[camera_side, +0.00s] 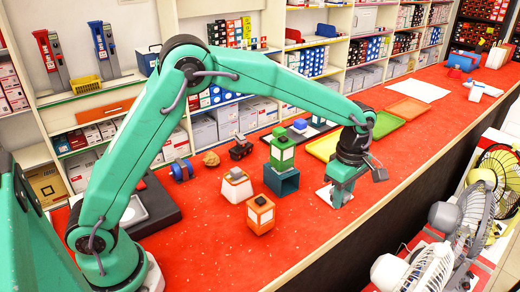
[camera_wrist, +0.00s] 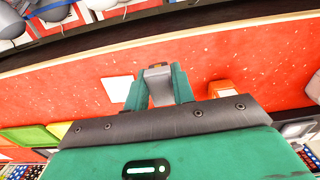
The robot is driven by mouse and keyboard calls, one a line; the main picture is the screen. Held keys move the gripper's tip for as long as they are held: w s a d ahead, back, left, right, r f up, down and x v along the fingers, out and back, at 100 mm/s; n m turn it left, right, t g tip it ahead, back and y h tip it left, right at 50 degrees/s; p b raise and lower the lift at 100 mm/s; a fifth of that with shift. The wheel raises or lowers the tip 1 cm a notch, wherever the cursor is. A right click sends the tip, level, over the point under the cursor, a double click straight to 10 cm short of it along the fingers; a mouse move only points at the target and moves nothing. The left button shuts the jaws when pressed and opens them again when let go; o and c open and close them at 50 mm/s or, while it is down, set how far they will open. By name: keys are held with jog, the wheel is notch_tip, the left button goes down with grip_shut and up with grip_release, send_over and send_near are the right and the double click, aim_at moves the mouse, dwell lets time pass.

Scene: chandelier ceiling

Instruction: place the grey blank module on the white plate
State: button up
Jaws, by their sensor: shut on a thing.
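My gripper (camera_side: 339,200) points down at the right of the red table top, low over it. In the wrist view my gripper (camera_wrist: 158,92) has its green fingers shut on a small grey block, the grey blank module (camera_wrist: 158,78). In the side view the fingers hide the module. The white plate (camera_side: 324,194) lies flat on the table, partly covered by my gripper in the side view. In the wrist view the white plate (camera_wrist: 117,89) is just left of the fingers, with a strip of red between. I cannot tell the module's exact height above the table.
An orange module (camera_side: 260,216), a white-and-orange one (camera_side: 235,187) and a dark teal open box (camera_side: 281,181) with a green module (camera_side: 282,152) above it stand left of my gripper. Green (camera_side: 385,124) and orange (camera_side: 408,109) trays lie behind. The table's front edge is close; fans stand beyond.

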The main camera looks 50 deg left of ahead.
jog(key=shift+w+a, duration=0.15)
jog(key=shift+w, duration=0.5)
jog(key=shift+w+a, duration=0.15)
jog(key=shift+w, duration=0.5)
jog(key=w+a+f, duration=0.2)
jog(key=a, duration=0.1)
jog(key=w+a+f, duration=0.2)
jog(key=a, duration=0.1)
jog(key=w+a+f, duration=0.3)
jog(key=shift+w+a, duration=0.1)
jog(key=shift+f, duration=1.95)
jog(key=shift+f, duration=0.15)
jog(key=o, duration=1)
